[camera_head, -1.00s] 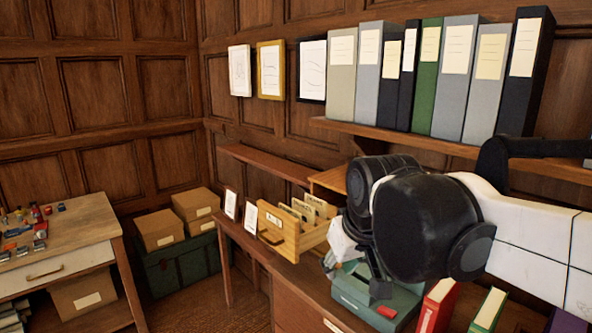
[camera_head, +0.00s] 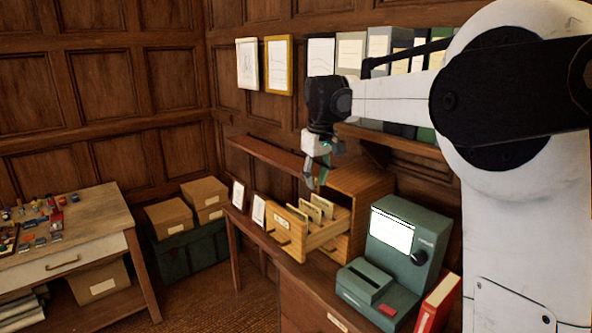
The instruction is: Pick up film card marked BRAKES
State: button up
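Several pale film cards (camera_head: 318,212) stand in a row in the open drawer (camera_head: 305,248) of a wooden cabinet (camera_head: 361,187) on the desk. Their markings are too small to read, so I cannot tell which one says BRAKES. My gripper (camera_head: 316,184) points down above the drawer, just over the back cards, with a gap seeming to remain. Its fingers are small and partly overlapping in this view, so their opening is unclear. No card shows in it.
A green reader machine (camera_head: 398,247) with a lit screen stands right of the drawer, beside a red binder (camera_head: 437,303). Small framed cards (camera_head: 258,211) stand left of the drawer. A shelf (camera_head: 395,141) with binders is behind my arm.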

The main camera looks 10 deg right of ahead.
jog(key=n+g+p, duration=0.1)
jog(key=g+p, duration=0.1)
jog(key=p, duration=0.1)
send_over(310, 207)
notch_tip(310, 207, down, 3)
jog(key=shift+w+f+b, duration=0.2)
jog(key=shift+f+b, duration=1.5)
jog(key=shift+f, duration=1.45)
jog(key=shift+w+f+b, duration=0.15)
jog(key=shift+f+b, duration=1.5)
jog(key=shift+f, duration=1.45)
jog(key=shift+c, duration=0.4)
grip_shut()
jog(key=shift+r, duration=0.4)
notch_tip(310, 207, up, 12)
jog(key=p, duration=0.6)
